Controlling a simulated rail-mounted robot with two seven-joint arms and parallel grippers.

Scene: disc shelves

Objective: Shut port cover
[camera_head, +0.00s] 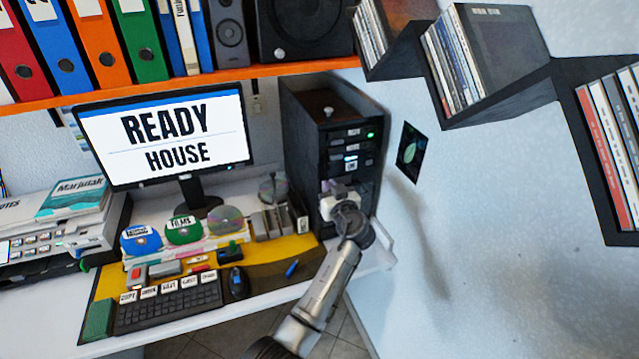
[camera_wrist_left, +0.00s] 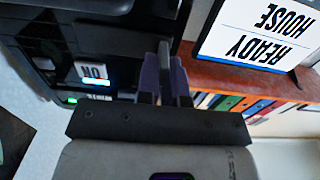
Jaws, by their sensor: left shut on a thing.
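The black computer tower (camera_head: 300,125) stands at the right end of the desk, its front panel turned to the right. My left gripper (camera_head: 333,189) is at the lower part of that front. In the left wrist view its two fingers (camera_wrist_left: 166,75) are close together against the dark front, shut on a thin part that seems to be the port cover. The cover itself is mostly hidden by the fingers, and its angle cannot be told. A white label with a blue light (camera_wrist_left: 93,73) is beside the fingers. My right gripper is not in view.
A monitor (camera_head: 165,135) reading READY HOUSE stands left of the tower. A keyboard (camera_head: 168,305), mouse (camera_head: 237,283) and several disc holders cover the desk. Wall shelves with disc cases (camera_head: 452,62) are at upper right. The wall right of the tower is mostly clear.

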